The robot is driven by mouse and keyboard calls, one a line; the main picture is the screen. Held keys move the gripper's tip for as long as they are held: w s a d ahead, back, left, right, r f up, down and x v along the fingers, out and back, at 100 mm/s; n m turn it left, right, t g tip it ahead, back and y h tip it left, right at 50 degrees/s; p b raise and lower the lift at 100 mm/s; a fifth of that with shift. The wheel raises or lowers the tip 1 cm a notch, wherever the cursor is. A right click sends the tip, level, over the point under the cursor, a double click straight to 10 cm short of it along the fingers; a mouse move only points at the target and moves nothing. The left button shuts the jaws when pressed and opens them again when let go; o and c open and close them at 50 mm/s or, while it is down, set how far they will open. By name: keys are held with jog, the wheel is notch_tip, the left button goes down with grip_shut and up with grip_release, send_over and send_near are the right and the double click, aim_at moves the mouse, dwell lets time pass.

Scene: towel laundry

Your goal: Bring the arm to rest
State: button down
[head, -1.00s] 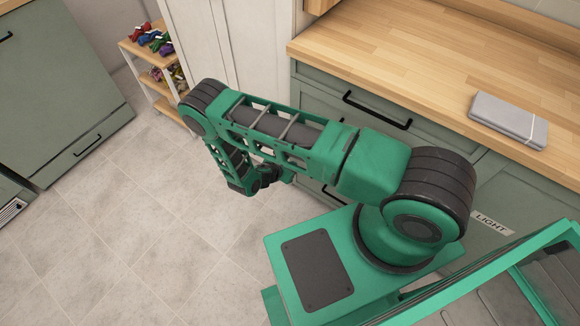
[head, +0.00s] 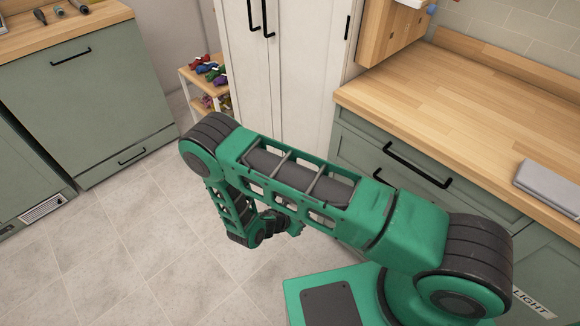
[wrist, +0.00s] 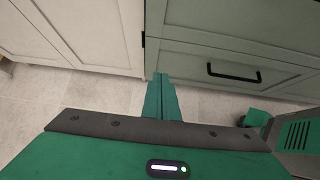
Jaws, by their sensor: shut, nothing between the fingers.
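My gripper (wrist: 161,95) shows in the wrist view with its two green fingers pressed together and nothing between them. It points down toward the floor in front of the pale cupboard and the green drawers. In the head view my arm is folded, with the elbow at the left and the forearm hanging back under the upper arm. The gripper end (head: 294,228) is small there and partly hidden by the arm. It is well apart from the counter and the floor.
A folded grey towel (head: 550,186) lies on the wooden counter (head: 440,100) at the right. Green drawers (head: 390,150) and a white cupboard (head: 285,75) stand behind the arm. A small shelf (head: 197,90) holds colourful items. The tiled floor (head: 110,250) at the left is clear.

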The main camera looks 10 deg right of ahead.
jog(key=w+d+r+m+g+y, duration=0.1)
jog(key=w+r+m, duration=0.15)
jog(key=r, duration=0.45)
jog(key=w+r+m+g+y, duration=0.1)
jog(key=r+m, duration=0.3)
jog(key=r, duration=0.4)
jog(key=w+d+r+m+g+y, duration=0.1)
jog(key=w+r+m, duration=0.1)
jog(key=r+m, duration=0.35)
jog(key=s+d+r+m+y, duration=0.2)
jog(key=d+r+m, duration=0.15)
jog(key=r, duration=0.85)
jog(key=s+d+r+m+y, duration=0.1)
jog(key=s+d+r+m, duration=0.2)
jog(key=r, duration=0.8)
jog(key=s+d+r+m+t+y, duration=0.1)
jog(key=s+d+r+m, duration=0.15)
jog(key=s+r, duration=0.3)
jog(key=s+d+r+m+t+y, duration=0.1)
jog(key=s+d+r+m, duration=0.1)
jog(key=s+r+m, duration=0.3)
jog(key=s+d+m+g, duration=0.4)
jog(key=s+d, duration=0.6)
jog(key=s, duration=0.6)
jog(key=shift+d+f+m, duration=0.2)
jog(key=shift+f+m, duration=0.15)
jog(key=shift+m, duration=0.15)
